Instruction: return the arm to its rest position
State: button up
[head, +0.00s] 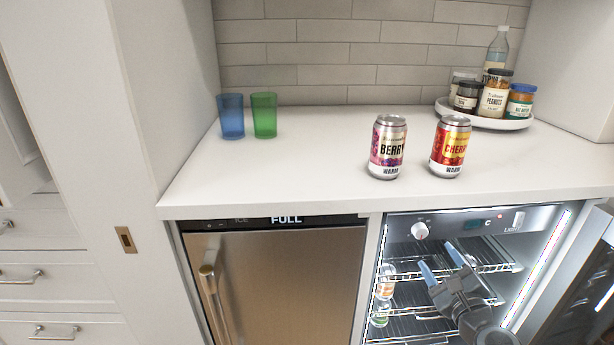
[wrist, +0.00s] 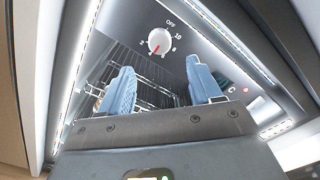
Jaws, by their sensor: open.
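My gripper (head: 442,260) is open and empty in front of the open, lit fridge (head: 385,240) at the lower right of the head view. Its two blue fingers (wrist: 160,88) stand apart in the wrist view, with the wire racks and the control knob (wrist: 160,41) beyond them. My arm reaches up from the bottom edge of the head view. Nothing is between the fingers.
A berry can (head: 387,147) and a cherry can (head: 450,147) stand on the counter (head: 290,180). Blue (head: 231,116) and green (head: 264,115) cups stand at the left, a jar tray (head: 441,106) at the back right. The open fridge door (head: 575,285) is right of my gripper.

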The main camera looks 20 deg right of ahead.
jog(key=s+a+n+g+y+p, duration=0.1)
jog(key=s+a+n+p, duration=0.1)
jog(key=s+a+n, duration=0.7)
jog(key=s+a+n+g+y+p, duration=0.15)
jog(key=s+a+n, duration=0.4)
jog(key=s, duration=0.75)
jog(key=s+a+r+n+y+p, duration=0.1)
jog(key=s+a+r+n, duration=0.3)
jog(key=s+r+n, duration=0.3)
jog(key=s+a+r+n+y+p, duration=0.1)
jog(key=s+a+r+n+p, duration=0.1)
jog(key=s+a+r+n, duration=0.3)
jog(key=s+r+n, duration=0.3)
jog(key=s, duration=0.2)
jog(key=shift+n, duration=0.35)
jog(key=shift+f+y, duration=0.1)
jog(key=shift+y, duration=0.15)
jog(key=shift+c, duration=0.2)
